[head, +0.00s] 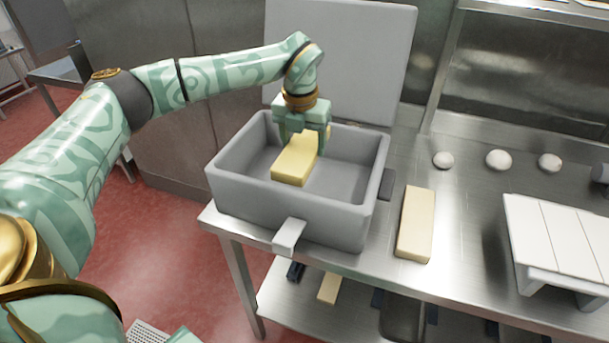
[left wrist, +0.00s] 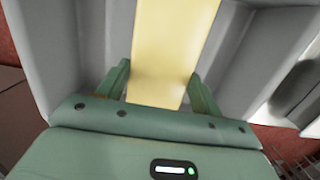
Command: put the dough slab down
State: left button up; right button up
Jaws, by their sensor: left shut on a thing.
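A yellow dough slab (head: 293,160) is held by my left gripper (head: 303,137) inside the open grey kettle box (head: 291,208). In the left wrist view the slab (left wrist: 170,50) lies between the two green fingers of my left gripper (left wrist: 160,88), which are shut on its sides. The slab's far end is under the gripper in the head view. I cannot tell whether the slab touches the box floor. My right gripper is in neither view.
The box's grey lid (head: 345,60) stands open behind it. A second pale slab (head: 415,223) lies on the steel table right of the box. Several pale dough balls (head: 498,160) and a white slatted stand (head: 560,240) are farther right. Bare steel lies between them.

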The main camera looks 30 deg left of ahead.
pick_arm(q)
notch_tip(320, 180, down, 4)
jog(key=shift+w+f+b, duration=0.15)
jog(key=shift+f+b, duration=0.1)
jog(key=shift+b, duration=0.1)
jog(key=shift+f, duration=0.5)
notch_tip(320, 180, down, 4)
jog(key=shift+r+b, duration=0.25)
jog(key=shift+b, duration=0.35)
jog(key=shift+f, duration=0.15)
jog(key=o, duration=1.5)
jog(key=shift+c, duration=0.2)
